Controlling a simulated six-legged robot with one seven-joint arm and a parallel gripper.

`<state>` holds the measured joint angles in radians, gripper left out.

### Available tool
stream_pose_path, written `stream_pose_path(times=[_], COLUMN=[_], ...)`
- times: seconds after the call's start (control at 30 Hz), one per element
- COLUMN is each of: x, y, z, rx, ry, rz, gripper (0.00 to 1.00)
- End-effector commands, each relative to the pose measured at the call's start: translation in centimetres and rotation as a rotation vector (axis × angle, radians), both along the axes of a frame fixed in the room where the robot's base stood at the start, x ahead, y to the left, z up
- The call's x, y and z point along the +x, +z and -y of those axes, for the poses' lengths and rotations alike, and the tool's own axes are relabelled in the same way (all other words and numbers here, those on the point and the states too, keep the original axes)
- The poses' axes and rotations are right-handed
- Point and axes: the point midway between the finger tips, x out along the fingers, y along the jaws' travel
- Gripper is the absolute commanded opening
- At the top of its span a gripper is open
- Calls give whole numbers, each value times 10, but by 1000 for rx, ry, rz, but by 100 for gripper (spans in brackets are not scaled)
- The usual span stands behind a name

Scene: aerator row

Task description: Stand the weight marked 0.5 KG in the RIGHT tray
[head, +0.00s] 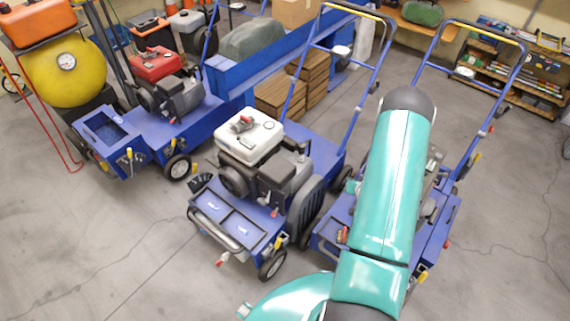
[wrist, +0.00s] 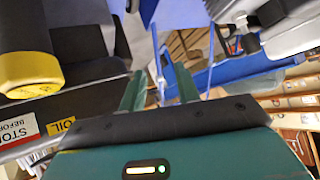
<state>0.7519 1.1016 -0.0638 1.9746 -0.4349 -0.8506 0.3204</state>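No weight marked 0.5 KG can be made out in either view. In the head view, the middle blue aerator has two shallow trays side by side at its front: a left tray (head: 212,205) and a right tray (head: 257,238). Small pale labels on them are too small to read. My gripper (wrist: 158,92) shows in the wrist view with its two green fingers apart and nothing seen held between them. My teal arm covers much of the right-hand aerator (head: 328,235) in the head view.
Another blue aerator (head: 150,138) with a red-topped engine stands at the left, beside a yellow tank (head: 65,72). In the wrist view, a yellow cap (wrist: 28,75) and a dark surface with STOP and OIL labels are close at the left. Grey floor (head: 110,255) is open at the front left.

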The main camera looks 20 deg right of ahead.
Motion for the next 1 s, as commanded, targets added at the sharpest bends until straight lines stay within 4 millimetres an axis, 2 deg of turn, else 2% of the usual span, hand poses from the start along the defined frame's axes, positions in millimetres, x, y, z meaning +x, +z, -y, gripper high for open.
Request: stream_pose_path(times=[0.03,0.2,0.37,0.5,0.67,0.77,1.0], x=[16,48,67,73,66,55,9], y=[27,103,174,233,296,332,404], z=[-2,-20,-51,-85,-130,-161,-236], rx=[-21,-64,-94,-110,-120,-121,-111], ry=[16,54,89,122,166,194,283], rz=[-11,-77,-131,-173,-216,-241,-296], gripper=[32,32,32,32,32,32,32])
